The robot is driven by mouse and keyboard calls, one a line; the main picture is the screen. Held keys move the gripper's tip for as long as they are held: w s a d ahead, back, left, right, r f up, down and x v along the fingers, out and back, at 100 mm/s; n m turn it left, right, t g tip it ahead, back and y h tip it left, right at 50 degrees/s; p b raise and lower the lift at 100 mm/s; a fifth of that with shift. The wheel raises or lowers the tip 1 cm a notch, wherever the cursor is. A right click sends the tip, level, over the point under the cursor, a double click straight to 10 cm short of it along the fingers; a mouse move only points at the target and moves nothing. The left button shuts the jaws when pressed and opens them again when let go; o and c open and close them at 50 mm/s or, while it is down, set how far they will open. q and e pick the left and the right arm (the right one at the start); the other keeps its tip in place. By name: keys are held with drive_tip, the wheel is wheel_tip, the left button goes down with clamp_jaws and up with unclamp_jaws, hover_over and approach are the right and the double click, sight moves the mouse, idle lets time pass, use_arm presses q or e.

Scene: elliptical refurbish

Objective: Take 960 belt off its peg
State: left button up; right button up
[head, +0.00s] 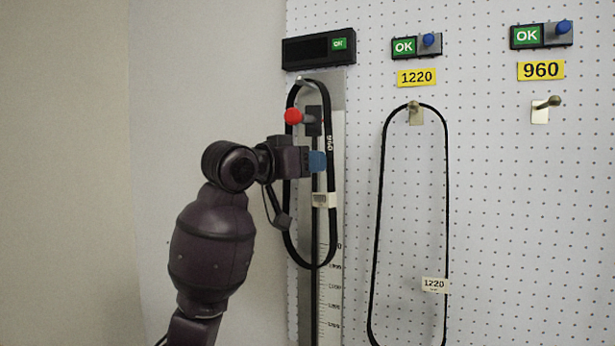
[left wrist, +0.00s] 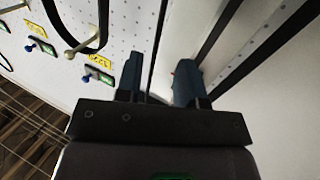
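The black belt marked 960 (head: 332,215) hangs in a long loop from a peg (head: 300,80) at the top of the gauge on the left, with a white tag on its right strand. The wall peg under the yellow 960 label (head: 547,106) is bare. My left gripper (head: 318,161) is at the belt's right strand, below the red knob. In the left wrist view its two fingers (left wrist: 158,80) are apart, with a thin black strand (left wrist: 155,50) between them and gaps showing on both sides. My right gripper is in neither view.
The gauge has a scale plate (head: 336,300) and a red knob (head: 292,116) close to my gripper. A 1220 belt (head: 447,200) hangs from its own peg (head: 414,110) to the right. Green OK boxes (head: 404,47) sit above the labels. The pegboard around the bare peg is clear.

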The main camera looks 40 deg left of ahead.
sight(328, 182)
use_arm(q)
drive_tip(key=w+p, duration=0.1)
drive_tip(key=w, duration=0.1)
drive_tip(key=w+d, duration=0.1)
drive_tip(key=w, duration=0.2)
drive_tip(key=shift+d+f+p, duration=0.15)
drive_tip(key=shift+p, duration=0.25)
clamp_jaws()
